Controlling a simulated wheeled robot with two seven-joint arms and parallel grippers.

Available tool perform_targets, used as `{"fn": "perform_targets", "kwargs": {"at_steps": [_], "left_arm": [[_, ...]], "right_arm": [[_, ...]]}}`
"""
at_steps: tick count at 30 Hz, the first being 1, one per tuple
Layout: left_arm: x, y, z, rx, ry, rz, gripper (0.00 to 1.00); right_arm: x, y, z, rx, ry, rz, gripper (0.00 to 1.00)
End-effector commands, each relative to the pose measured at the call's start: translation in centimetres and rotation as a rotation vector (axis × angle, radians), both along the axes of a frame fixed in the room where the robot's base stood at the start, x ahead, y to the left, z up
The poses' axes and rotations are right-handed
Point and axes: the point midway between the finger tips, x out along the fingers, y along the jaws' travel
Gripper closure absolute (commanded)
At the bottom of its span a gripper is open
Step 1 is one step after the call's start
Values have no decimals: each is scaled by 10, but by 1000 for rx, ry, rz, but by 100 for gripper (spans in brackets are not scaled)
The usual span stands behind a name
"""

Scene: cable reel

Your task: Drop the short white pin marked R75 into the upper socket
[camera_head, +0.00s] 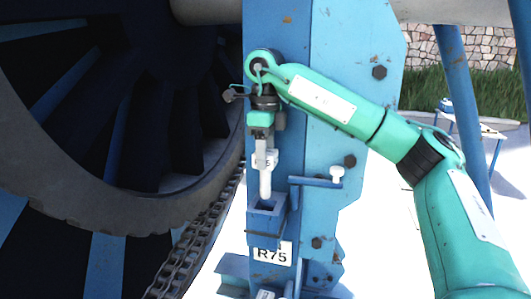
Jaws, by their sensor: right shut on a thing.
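The short white pin (265,184) hangs upright below my right gripper (261,152), which is shut on its top. The pin's tag is partly hidden by the fingers; only a "5" shows. The upper socket (266,222) is a blue square box on the front of the blue post, with a white R75 label (271,254) below it. The pin's lower end is at or just above the socket's open top; I cannot tell whether it has entered. My left gripper is not in view.
A blue handle with a white knob (337,173) sticks out right of the socket. The large dark reel (110,215) and a chain (195,240) are close on the left. The bolted blue post (345,100) stands behind. Another white tag (265,294) shows at the bottom edge.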

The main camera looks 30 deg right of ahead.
Motion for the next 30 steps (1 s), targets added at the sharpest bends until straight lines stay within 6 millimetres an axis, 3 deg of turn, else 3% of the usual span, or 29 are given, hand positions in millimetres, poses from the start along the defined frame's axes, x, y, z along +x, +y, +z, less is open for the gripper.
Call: {"fn": "perform_targets", "kwargs": {"at_steps": [30], "left_arm": [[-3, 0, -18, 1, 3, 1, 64]], "right_arm": [[0, 0, -27, 1, -1, 0, 92]]}}
